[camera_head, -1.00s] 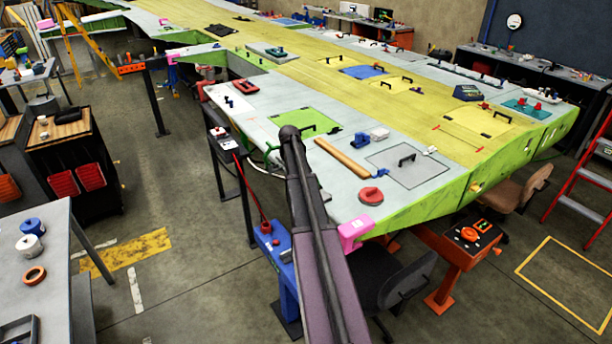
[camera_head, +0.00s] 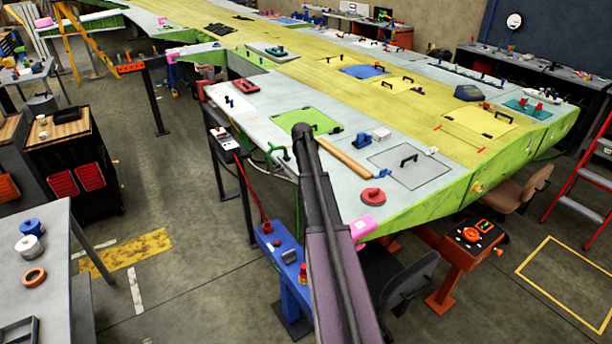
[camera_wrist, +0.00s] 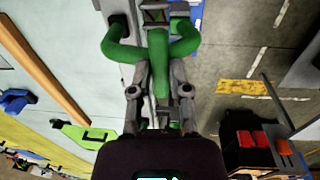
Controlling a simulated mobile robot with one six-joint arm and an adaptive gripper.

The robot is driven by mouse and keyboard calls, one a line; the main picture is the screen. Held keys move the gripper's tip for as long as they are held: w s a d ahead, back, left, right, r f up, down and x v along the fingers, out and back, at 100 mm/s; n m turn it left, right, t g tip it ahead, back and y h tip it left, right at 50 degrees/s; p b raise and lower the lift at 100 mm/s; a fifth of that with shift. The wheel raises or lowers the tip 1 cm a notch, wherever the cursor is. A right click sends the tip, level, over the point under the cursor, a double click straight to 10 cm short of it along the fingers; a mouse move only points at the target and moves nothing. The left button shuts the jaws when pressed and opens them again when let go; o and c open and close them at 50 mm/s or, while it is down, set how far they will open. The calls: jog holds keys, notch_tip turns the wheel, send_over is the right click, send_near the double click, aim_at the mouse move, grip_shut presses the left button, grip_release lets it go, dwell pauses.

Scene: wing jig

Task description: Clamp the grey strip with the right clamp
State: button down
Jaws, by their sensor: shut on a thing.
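In the wrist view my gripper (camera_wrist: 158,92) is shut on a green clamp (camera_wrist: 158,65), whose curved arms spread to both sides beyond the fingers. The clamp is at the edge of the pale wing panel (camera_wrist: 45,75). In the head view my arm hides the gripper, and a green curved part (camera_head: 277,150) shows left of the arm at the wing edge; I cannot tell surely that it is the same clamp. I cannot pick out the grey strip with certainty, nor whether the clamp touches it.
An orange-brown bar (camera_head: 345,158) lies on the wing (camera_head: 330,190), near a red round piece (camera_head: 373,196) and a blue clamp-like part (camera_head: 362,140). A blue stand (camera_head: 285,250) and a pink block (camera_head: 362,228) are by the near edge.

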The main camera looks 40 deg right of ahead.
jog(key=shift+s+d, duration=0.1)
jog(key=shift+d, duration=0.1)
jog(key=c, duration=0.6)
grip_release()
jog(key=shift+d, duration=0.15)
jog(key=shift+a, duration=0.2)
